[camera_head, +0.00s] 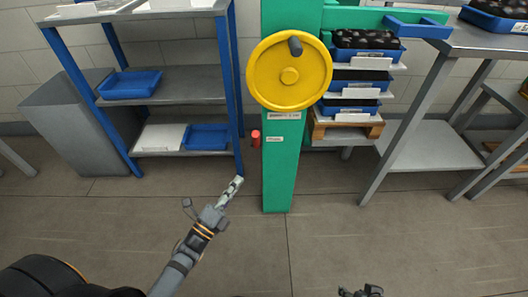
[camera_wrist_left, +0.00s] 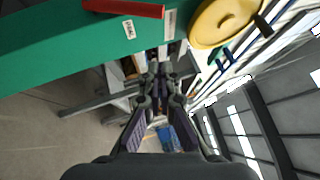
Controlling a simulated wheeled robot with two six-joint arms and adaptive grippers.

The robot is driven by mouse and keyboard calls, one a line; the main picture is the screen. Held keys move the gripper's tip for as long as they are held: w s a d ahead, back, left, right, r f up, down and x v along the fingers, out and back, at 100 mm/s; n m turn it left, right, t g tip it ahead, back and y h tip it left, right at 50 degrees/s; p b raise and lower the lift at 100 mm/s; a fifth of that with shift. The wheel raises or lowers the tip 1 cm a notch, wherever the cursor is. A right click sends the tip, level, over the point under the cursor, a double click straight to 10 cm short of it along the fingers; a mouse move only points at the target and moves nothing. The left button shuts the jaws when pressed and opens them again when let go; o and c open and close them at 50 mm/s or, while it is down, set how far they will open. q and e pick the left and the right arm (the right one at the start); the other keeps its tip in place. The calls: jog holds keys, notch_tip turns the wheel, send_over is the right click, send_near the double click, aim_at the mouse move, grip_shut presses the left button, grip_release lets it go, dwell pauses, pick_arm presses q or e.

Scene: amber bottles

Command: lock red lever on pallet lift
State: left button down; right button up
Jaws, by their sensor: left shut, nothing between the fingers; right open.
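The red lever (camera_head: 256,139) sticks out from the left side of the green column (camera_head: 277,180), below the yellow handwheel (camera_head: 289,71). In the left wrist view the red lever (camera_wrist_left: 124,8) lies along the top edge, beside a white label on the green column (camera_wrist_left: 70,50). My left gripper (camera_head: 236,182) is shut and empty, below and left of the lever and apart from it. The left wrist view shows its fingers (camera_wrist_left: 161,72) together. My right gripper (camera_head: 361,292) is open at the bottom edge, mostly cut off.
A blue-framed shelf (camera_head: 185,85) with blue trays stands left of the column. A grey table (camera_head: 430,150) stands further right. The floor in front of the column is clear.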

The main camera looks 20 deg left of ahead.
pick_arm(q)
jog(key=shift+d+r, duration=0.1)
jog(key=shift+d, duration=0.05)
send_near(256, 140)
jog(key=shift+w+d+r, duration=1.65)
jog(key=shift+w+r, duration=0.3)
jog(key=shift+w, duration=0.25)
jog(key=shift+r, duration=0.1)
